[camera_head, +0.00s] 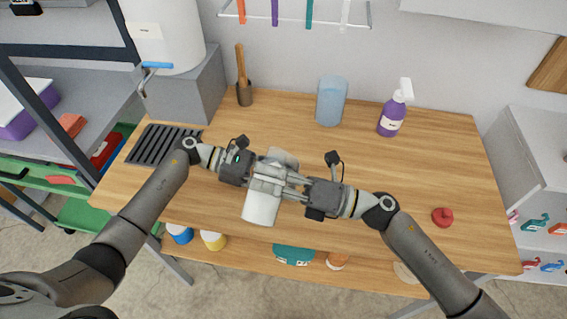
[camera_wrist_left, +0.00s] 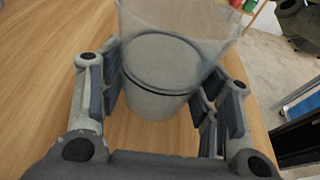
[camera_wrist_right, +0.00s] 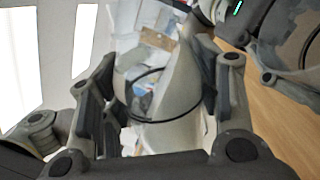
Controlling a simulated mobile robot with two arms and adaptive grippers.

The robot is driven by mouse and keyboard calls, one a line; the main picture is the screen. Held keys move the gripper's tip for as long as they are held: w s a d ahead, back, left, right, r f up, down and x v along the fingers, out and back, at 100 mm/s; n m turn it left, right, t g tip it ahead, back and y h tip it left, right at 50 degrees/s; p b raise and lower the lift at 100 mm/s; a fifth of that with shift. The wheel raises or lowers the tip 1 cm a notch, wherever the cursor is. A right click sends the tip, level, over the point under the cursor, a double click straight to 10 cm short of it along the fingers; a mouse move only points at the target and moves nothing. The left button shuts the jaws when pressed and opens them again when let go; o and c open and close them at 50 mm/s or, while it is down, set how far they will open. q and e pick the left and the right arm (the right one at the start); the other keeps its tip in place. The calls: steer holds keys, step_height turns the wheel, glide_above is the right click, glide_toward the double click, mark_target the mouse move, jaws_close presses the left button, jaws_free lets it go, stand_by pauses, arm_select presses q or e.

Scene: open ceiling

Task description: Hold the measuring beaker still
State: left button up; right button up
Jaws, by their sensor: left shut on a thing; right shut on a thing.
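The measuring beaker (camera_head: 261,208) is a whitish, partly see-through vessel with a dark ring around it, held tilted above the front part of the wooden table. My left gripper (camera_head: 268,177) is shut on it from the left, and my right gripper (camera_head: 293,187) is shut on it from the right. In the left wrist view the beaker (camera_wrist_left: 160,65) sits between both fingers, its clear upper part towards the top of the picture. In the right wrist view the beaker (camera_wrist_right: 168,90) also lies between the fingers. The grippers hide part of it in the head view.
A dark slatted grate (camera_head: 163,145) is at left. A red object (camera_head: 442,217) lies at right.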

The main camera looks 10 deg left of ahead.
steer(key=shift+s+f+m+t, duration=0.1)
steer(key=shift+f+m+t, duration=0.1)
steer(key=shift+m, duration=0.55)
steer(key=shift+f+m+t, duration=0.1)
steer(key=shift+f+m, duration=0.05)
steer(key=shift+m, duration=0.6)
stand_by(0.6)
steer(key=shift+w+d+r+m, duration=0.1)
steer(key=shift+w+r+m, duration=0.4)
steer(key=shift+m, duration=0.5)
stand_by(0.6)
steer(key=shift+w+f+m+t, duration=0.15)
steer(key=shift+m+t, duration=0.1)
steer(key=shift+m, duration=0.25)
steer(key=shift+s+f+m+t, duration=0.15)
steer(key=shift+m+t, duration=0.1)
steer(key=shift+m, duration=0.25)
stand_by(1.6)
steer(key=shift+w, duration=0.1)
